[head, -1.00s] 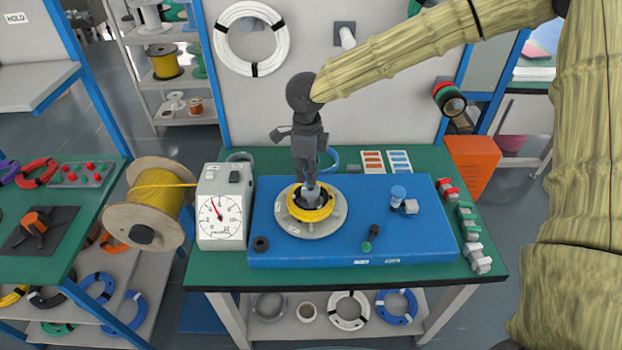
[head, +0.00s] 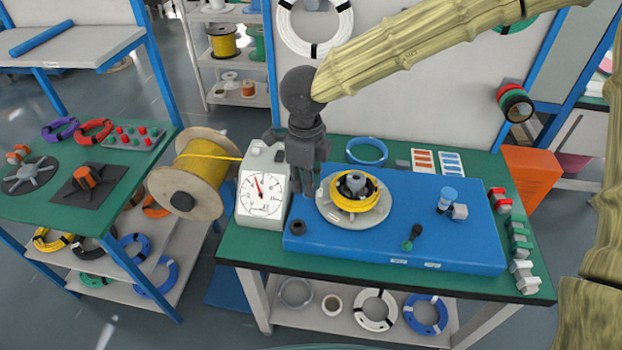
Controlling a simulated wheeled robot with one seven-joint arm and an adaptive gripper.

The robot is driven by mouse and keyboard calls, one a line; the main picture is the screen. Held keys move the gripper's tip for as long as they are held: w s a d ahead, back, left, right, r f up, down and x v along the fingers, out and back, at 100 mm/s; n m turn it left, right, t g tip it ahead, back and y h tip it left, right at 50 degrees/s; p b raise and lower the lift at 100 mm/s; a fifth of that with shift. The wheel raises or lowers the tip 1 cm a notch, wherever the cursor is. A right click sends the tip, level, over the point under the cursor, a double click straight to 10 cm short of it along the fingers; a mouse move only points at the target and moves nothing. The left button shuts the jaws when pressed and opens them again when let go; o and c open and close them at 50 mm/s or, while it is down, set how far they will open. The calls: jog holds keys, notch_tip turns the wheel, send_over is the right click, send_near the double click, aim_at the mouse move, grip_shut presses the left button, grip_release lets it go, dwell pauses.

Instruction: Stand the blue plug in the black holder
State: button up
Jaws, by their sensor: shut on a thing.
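A small blue plug-like cylinder (head: 448,197) with a paler top stands on the right part of the blue board (head: 345,243), beside a grey block. A black ring-shaped piece (head: 295,228) at the board's front left corner may be the black holder; I see nothing standing in it. My gripper (head: 303,205) points down over the board's left end, behind the black ring and right of the dial gauge. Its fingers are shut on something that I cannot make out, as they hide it. The gripper is well left of the blue cylinder.
A yellow coil (head: 368,205) around a grey peg sits on a round grey base right of my gripper. The dial gauge (head: 262,196) stands close on the left. A dark green-tipped piece (head: 411,238) lies at the board's front. Connectors line the table's right edge.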

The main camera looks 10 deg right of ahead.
jog(key=shift+o, duration=1.3)
jog(key=shift+c, duration=1.4)
jog(key=shift+r+p, duration=0.1)
jog(key=shift+p, duration=0.5)
jog(key=shift+s+a+p, duration=0.1)
jog(key=shift+a+p, duration=0.45)
jog(key=shift+a, duration=0.65)
jog(key=shift+f, duration=0.5)
